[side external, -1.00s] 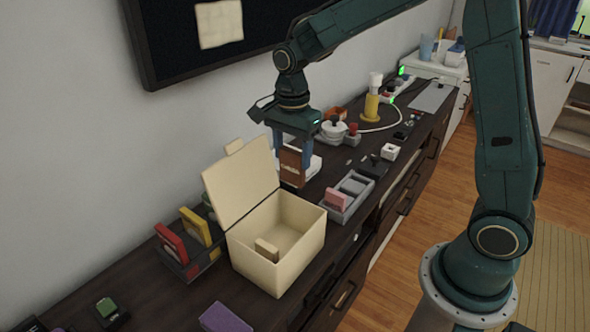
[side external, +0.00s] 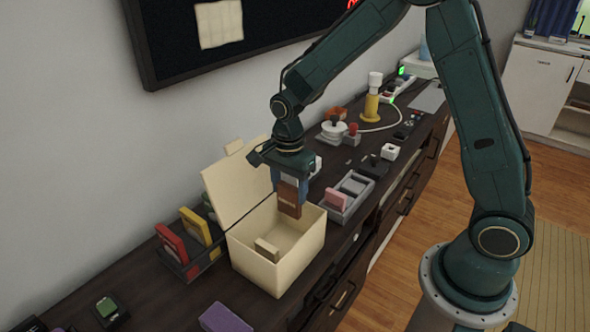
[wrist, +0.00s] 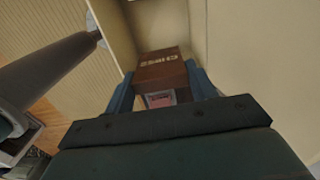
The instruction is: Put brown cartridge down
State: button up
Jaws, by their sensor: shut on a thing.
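The brown cartridge (side external: 289,199) is upright between the fingers of my gripper (side external: 288,184), which is shut on it. It hangs over the back right part of the open cream box (side external: 268,272), with its lower end at about rim height. In the wrist view, the cartridge (wrist: 162,70) shows pale lettering and sits between the two blue fingers (wrist: 160,88), with cream walls around it. The box lid (side external: 237,180) stands open at the back left. Inside the box is a small cream block (side external: 266,250). Whether the cartridge touches a box wall cannot be told.
A grey divided tray (side external: 352,196) with a pink cartridge (side external: 336,199) is right of the box. A dark rack (side external: 190,262) with red and yellow cartridges is on the left. A purple block (side external: 225,318) lies in front. Several small items stand farther back on the dark cabinet.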

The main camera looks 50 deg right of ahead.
aim_at(289, 212)
notch_tip(289, 212, down, 8)
jog(key=shift+r, duration=0.15)
jog(key=shift+f, duration=1.9)
jog(key=shift+f, duration=0.15)
jog(key=o, duration=1)
notch_tip(289, 212, up, 11)
jog(key=shift+f, duration=0.1)
jog(key=shift+r, duration=0.75)
